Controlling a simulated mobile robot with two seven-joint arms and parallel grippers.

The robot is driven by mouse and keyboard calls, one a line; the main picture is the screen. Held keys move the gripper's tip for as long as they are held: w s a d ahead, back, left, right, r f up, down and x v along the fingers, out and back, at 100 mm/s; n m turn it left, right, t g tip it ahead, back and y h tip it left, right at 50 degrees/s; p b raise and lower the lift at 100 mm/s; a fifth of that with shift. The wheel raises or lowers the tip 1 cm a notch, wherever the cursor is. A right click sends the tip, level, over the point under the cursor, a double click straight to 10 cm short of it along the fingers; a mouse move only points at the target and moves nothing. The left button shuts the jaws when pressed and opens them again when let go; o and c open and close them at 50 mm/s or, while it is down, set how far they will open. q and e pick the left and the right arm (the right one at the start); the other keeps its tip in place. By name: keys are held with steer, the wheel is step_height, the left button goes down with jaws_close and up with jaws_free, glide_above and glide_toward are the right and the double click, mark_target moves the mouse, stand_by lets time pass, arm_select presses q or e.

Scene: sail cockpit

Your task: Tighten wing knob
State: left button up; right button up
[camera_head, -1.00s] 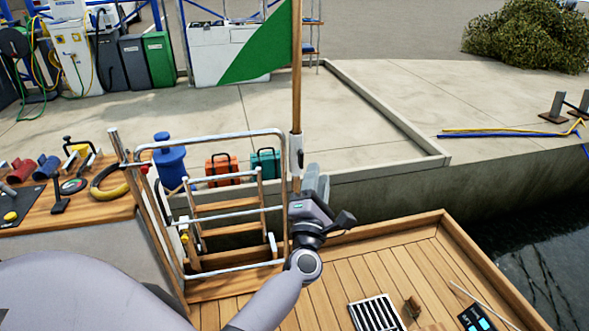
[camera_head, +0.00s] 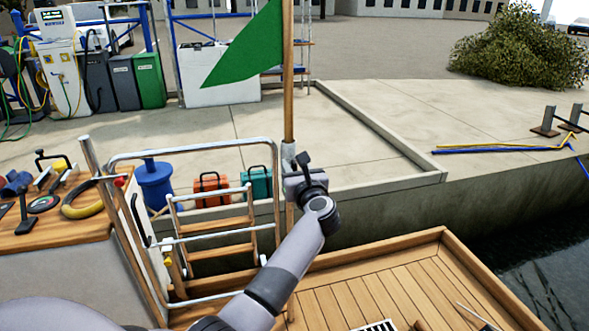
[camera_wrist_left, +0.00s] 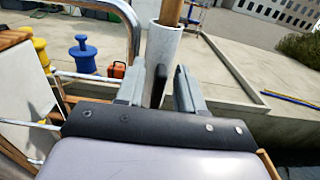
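A wooden flagpole (camera_head: 289,80) with a green flag (camera_head: 246,46) stands upright in a pale tubular socket (camera_head: 288,153) at the stern rail. In the left wrist view the socket (camera_wrist_left: 162,45) rises just beyond my fingers. A narrow dark upright piece (camera_wrist_left: 157,86), seemingly the wing knob, shows in front of the socket, between my fingertips. My left gripper (camera_head: 291,180) is at the socket's lower part; in the left wrist view its fingers (camera_wrist_left: 157,80) are apart, with gaps beside the dark piece. In the head view my wrist hides the knob. My right gripper is out of view.
A metal rail (camera_head: 195,143) and a ladder (camera_head: 218,250) stand left of my left forearm. A wooden bench (camera_head: 60,236) with tools is at far left. A blue bollard (camera_head: 155,183) and orange and teal cases (camera_head: 211,188) stand on the quay behind. The deck at right looks mostly clear.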

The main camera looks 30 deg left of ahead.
arm_select(q)
steer(key=shift+w+a, duration=0.15)
steer(key=shift+a, duration=0.05)
jaws_close()
